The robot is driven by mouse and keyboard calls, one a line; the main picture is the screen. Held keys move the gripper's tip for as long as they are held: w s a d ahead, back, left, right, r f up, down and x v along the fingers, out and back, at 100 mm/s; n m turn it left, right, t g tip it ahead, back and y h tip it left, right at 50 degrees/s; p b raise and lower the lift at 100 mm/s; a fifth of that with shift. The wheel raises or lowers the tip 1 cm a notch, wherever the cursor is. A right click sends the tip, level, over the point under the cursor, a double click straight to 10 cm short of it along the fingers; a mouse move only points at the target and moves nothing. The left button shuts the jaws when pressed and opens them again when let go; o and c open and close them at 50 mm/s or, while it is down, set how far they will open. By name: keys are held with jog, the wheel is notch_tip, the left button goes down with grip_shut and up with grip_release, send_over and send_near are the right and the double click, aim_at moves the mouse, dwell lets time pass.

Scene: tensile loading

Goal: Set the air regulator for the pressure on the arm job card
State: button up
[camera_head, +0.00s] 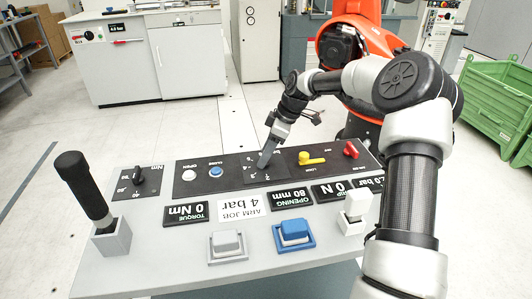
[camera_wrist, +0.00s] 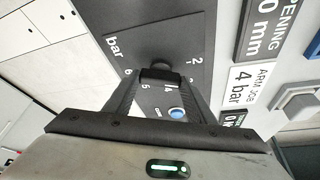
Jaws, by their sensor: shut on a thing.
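The arm job card (camera_head: 256,206), a white plate reading "4 bar", sits mid-panel and also shows in the wrist view (camera_wrist: 247,84). The air regulator's dark knob (camera_wrist: 161,68) stands on a black plate (camera_wrist: 140,30) marked "bar", with numbers around it including 2, 4, 5 and 6. My gripper (camera_head: 266,160) reaches down to this plate from behind. In the wrist view my gripper (camera_wrist: 160,78) is shut on the knob, one finger on each side. The knob's pointer is hidden or too small to read. A bar display (camera_head: 371,184) at the right is partly covered by my arm.
The panel (camera_head: 150,245) also holds a black-handled lever (camera_head: 85,188), a torque knob (camera_head: 138,176), white and blue buttons, a yellow lever (camera_head: 311,158), a red knob (camera_head: 351,149) and large front switches (camera_head: 294,232). Green crates (camera_head: 495,100) stand at the right.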

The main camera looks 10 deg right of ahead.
jog(key=m+t+h, duration=0.1)
jog(key=m, duration=0.3)
jog(key=shift+s+a, duration=0.1)
jog(key=shift+s, duration=0.05)
jog(key=m, duration=0.2)
jog(key=m+t+h, duration=0.1)
jog(key=m, duration=0.1)
jog(key=shift+a+m, duration=0.2)
jog(key=shift+m, duration=0.2)
jog(key=m+h, duration=0.2)
jog(key=m, duration=0.2)
jog(key=shift+a+t, duration=0.15)
jog(key=shift+t, duration=0.25)
jog(key=shift+m+h, duration=0.8)
jog(key=shift+m, duration=1.4)
jog(key=shift+s, duration=0.1)
jog(key=o, duration=1)
jog(key=shift+o, duration=0.2)
